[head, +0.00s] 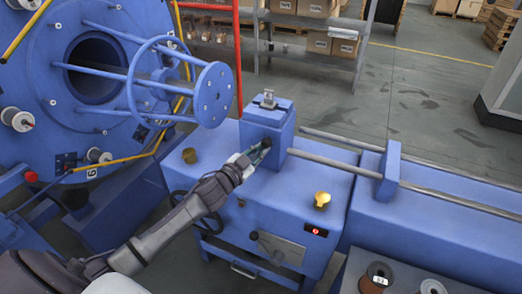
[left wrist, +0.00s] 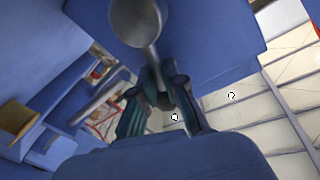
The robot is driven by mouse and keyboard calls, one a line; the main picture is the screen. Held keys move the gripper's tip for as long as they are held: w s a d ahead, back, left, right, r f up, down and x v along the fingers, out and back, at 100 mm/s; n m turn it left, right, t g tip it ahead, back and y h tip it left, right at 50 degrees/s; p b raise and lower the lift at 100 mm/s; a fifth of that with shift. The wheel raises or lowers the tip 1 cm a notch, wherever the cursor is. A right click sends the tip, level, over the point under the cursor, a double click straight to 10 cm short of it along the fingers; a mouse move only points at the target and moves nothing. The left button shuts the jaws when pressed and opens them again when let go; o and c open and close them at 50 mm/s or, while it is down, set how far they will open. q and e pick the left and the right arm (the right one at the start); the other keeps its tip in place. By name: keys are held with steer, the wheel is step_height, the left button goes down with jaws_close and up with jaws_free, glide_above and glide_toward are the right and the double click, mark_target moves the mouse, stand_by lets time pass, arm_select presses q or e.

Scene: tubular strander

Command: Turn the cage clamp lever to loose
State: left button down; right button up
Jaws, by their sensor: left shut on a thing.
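My left gripper (head: 258,156) is at the front face of a blue block (head: 267,117) on top of the machine's blue cabinet. In the left wrist view, the two dark teal fingers of the gripper (left wrist: 163,102) are closed around the arm of a grey metal lever (left wrist: 136,20). The lever's round hub sits against a blue face, and its arm runs down between the fingertips. In the head view the fingers and wrist hide most of the lever; a dark round part shows just above them. My right gripper is in neither view.
A blue cage with a round end plate (head: 213,94) stands to the left of the block. Two steel rods (head: 330,160) run right from it. A brass knob (head: 322,200), a red button (head: 316,232) and a black-knobbed handle (head: 256,237) are on the cabinet. A spool (head: 377,278) stands front right.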

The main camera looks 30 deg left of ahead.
mark_target(249, 133)
arm_select(q)
steer(key=a+r+n, duration=0.1)
steer(key=n, duration=0.1)
steer(key=a+r+n+t, duration=0.1)
steer(key=n, duration=0.1)
steer(key=shift+a+n+p, duration=0.2)
steer(key=shift+n+p, duration=0.1)
steer(key=shift+n, duration=0.1)
steer(key=a+n, duration=0.1)
steer(key=n, duration=0.2)
steer(key=shift+a+f+t, duration=0.1)
steer(key=shift+a+t, duration=0.1)
steer(key=shift+t, duration=0.2)
steer(key=shift+a+f+n+t+y, duration=0.2)
steer(key=shift+a+n+y, duration=0.3)
steer(key=shift+n, duration=0.65)
steer(key=shift+a+f+n+t+y, duration=0.2)
steer(key=shift+a+n+y, duration=0.25)
steer(key=shift+n, duration=0.7)
steer(key=c, duration=1.2)
jaws_free()
steer(key=shift+a, duration=0.15)
steer(key=shift+s+f, duration=0.3)
steer(key=shift+s, duration=0.1)
steer(key=v, duration=1.1)
steer(key=shift+s+r, duration=0.15)
steer(key=shift+s, duration=0.2)
